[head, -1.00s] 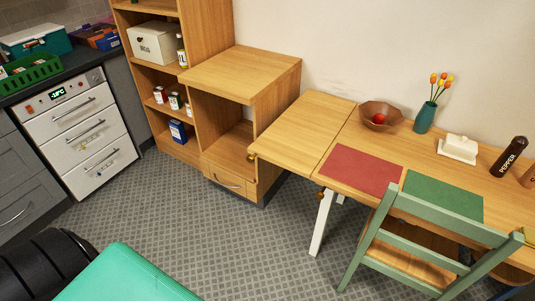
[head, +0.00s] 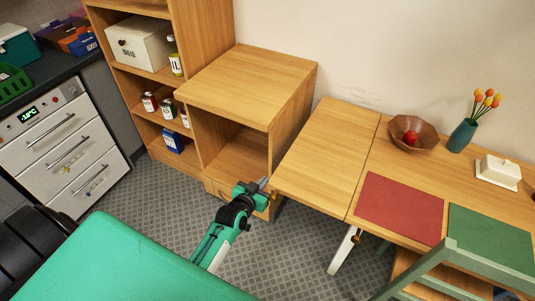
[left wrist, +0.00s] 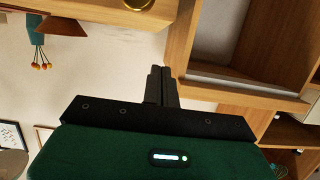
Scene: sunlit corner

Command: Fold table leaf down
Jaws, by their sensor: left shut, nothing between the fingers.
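The table leaf (head: 325,150) is raised, level with the wooden table top (head: 382,170), with a seam between them. A white leg (head: 341,252) stands below, near a brass knob (head: 357,238). My left gripper (head: 265,184) is just left of the leaf's front left corner, shut and empty. In the left wrist view, the shut fingers (left wrist: 162,85) point toward a wooden edge, and a round brass knob (left wrist: 138,3) is cut off at the top. Contact with the leaf cannot be told. My right gripper is not in view.
A wooden cabinet (head: 245,85) with an open shelf stands left of the leaf. A green chair (head: 450,258) is at the table's front. A bowl with red fruit (head: 412,140), mats, a vase and a butter dish are on the table top. Open floor (head: 292,245) lies in front.

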